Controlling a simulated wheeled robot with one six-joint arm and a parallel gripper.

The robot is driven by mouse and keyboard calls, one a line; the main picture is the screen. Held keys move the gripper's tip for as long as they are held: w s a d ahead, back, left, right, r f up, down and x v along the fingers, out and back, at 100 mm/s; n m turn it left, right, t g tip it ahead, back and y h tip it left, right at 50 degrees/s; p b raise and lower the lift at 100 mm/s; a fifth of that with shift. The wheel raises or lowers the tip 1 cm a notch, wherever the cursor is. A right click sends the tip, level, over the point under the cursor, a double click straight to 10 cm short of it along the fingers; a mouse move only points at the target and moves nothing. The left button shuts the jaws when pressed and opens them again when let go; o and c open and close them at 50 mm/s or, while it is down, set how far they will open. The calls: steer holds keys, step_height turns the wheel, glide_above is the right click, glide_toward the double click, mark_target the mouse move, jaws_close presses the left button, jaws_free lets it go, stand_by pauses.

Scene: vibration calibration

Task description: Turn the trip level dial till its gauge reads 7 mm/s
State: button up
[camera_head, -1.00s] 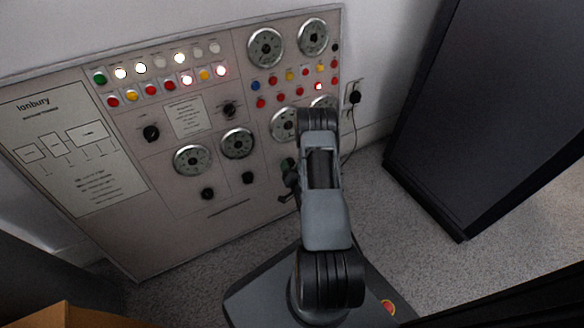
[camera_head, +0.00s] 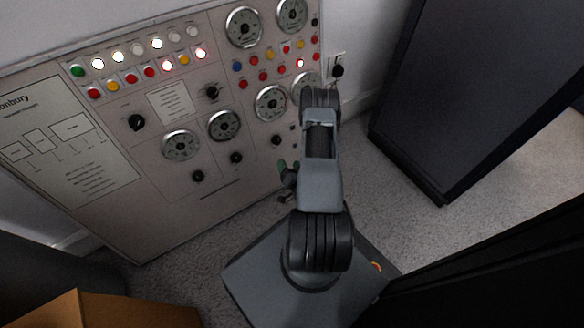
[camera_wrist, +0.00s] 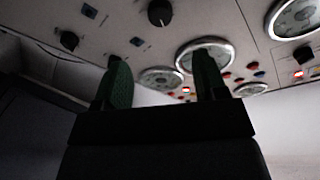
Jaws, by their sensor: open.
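The control panel (camera_head: 100,215) stands against the wall with several round gauges and black dials. I cannot read the labels, so I cannot tell which dial is the trip level one. Black dials show below the gauges at the lower left (camera_head: 197,176), lower middle (camera_head: 236,158) and lower right (camera_head: 276,140). Gauges above them include one at the centre (camera_head: 224,125) and one further right (camera_head: 271,102); their readings are too small to tell. My gripper (camera_wrist: 160,80) is open and empty in the wrist view, its green-lined fingers apart. A black dial (camera_wrist: 160,13) shows beyond them, not between the fingers.
A tall dark cabinet (camera_head: 445,90) stands at the right. A wall socket with a plug (camera_head: 337,70) is beside the panel. A brown box (camera_head: 110,310) is at the lower left. Grey carpet (camera_head: 375,185) is free between panel and cabinet.

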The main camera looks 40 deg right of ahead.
steer(key=shift+v, duration=1.2)
steer(key=w+a+r+n+g+y+p, duration=0.15)
steer(key=w+r+p, duration=0.25)
steer(key=r+p, duration=0.55)
steer(key=w+a+r+n+g+y+p, duration=0.1)
steer(key=w+r+n+g+p, duration=0.25)
steer(key=r, duration=1.05)
steer(key=w+a+r+n+g+y+p, duration=0.15)
steer(key=w+r+p, duration=0.45)
steer(key=r, duration=0.6)
steer(key=s+a+r+n+g+p, duration=0.1)
steer(key=s+a+r+p, duration=0.2)
steer(key=r, duration=0.4)
steer(key=s+a+r+n+g+p, duration=0.1)
steer(key=a+r+p, duration=0.1)
steer(key=r+p, duration=0.45)
steer(key=s+a+r+g+p, duration=0.1)
steer(key=s+a+r+p, duration=0.15)
steer(key=r, duration=0.55)
steer(key=s+a+r+n+g+p, duration=0.1)
steer(key=s+a+r+p, duration=0.2)
steer(key=s+r, duration=0.2)
steer(key=s+a+r+n+g+y+p, duration=0.1)
steer(key=s+a+r+g+p, duration=0.1)
steer(key=s+r, duration=0.4)
step_height(320, 180, up, 2)
steer(key=shift+s+a+r+p, duration=0.1)
steer(key=shift+s+a+p, duration=0.15)
steer(key=shift+a+p, duration=0.65)
steer(key=shift+a, duration=0.15)
